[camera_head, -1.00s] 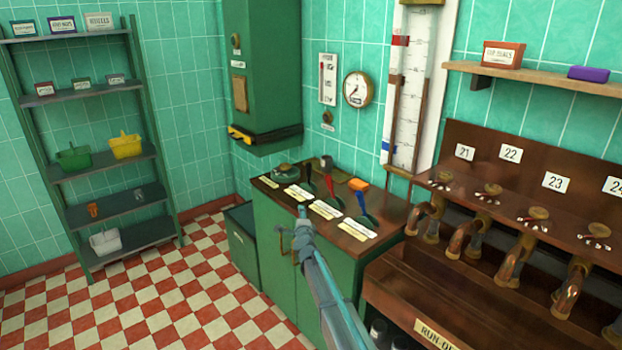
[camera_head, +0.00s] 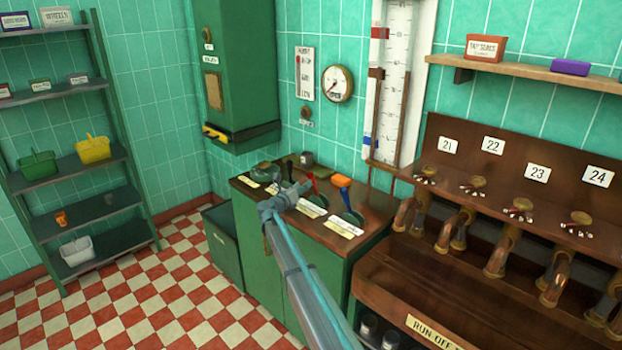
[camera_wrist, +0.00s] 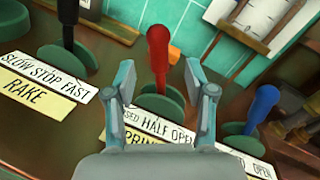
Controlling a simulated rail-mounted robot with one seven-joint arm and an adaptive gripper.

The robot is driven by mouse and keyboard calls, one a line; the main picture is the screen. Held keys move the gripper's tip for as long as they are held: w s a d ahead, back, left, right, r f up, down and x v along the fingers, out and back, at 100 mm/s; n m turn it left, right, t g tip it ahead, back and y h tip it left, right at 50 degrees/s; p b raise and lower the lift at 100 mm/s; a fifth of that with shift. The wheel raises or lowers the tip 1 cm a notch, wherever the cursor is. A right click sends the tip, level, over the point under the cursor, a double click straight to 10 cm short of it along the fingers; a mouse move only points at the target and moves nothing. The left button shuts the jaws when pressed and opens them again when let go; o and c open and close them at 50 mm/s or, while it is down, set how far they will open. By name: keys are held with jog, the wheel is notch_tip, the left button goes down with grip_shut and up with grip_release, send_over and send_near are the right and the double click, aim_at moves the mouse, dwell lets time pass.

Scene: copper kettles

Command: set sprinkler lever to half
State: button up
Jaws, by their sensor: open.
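The sprinkler lever (camera_wrist: 158,50) has a red handle and stands roughly upright on a round green base in the wrist view. It also shows in the head view (camera_head: 313,182), just beyond my gripper (camera_head: 284,195). The label plate (camera_wrist: 158,130) at its foot reads "half open" and part of "sprinkler"; my fingers hide the rest. In the wrist view my gripper (camera_wrist: 162,85) is open, with a finger on each side of the red lever in the picture. I cannot tell whether either finger touches it.
A black rake lever (camera_wrist: 68,25) stands to the left and a blue lever (camera_wrist: 264,101) to the right, both close to my fingers. All stand on the green cabinet's brown top (camera_head: 375,214). A bench with copper spouts (camera_head: 500,250) is at the right.

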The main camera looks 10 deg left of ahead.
aim_at(309, 179)
jog(key=p+x, duration=0.1)
jog(key=x, duration=0.5)
jog(key=shift+a+r+p, duration=0.1)
jog(key=shift+a+p, duration=0.05)
jog(key=shift+p, duration=0.25)
jog(key=shift+x, duration=0.75)
grip_shut()
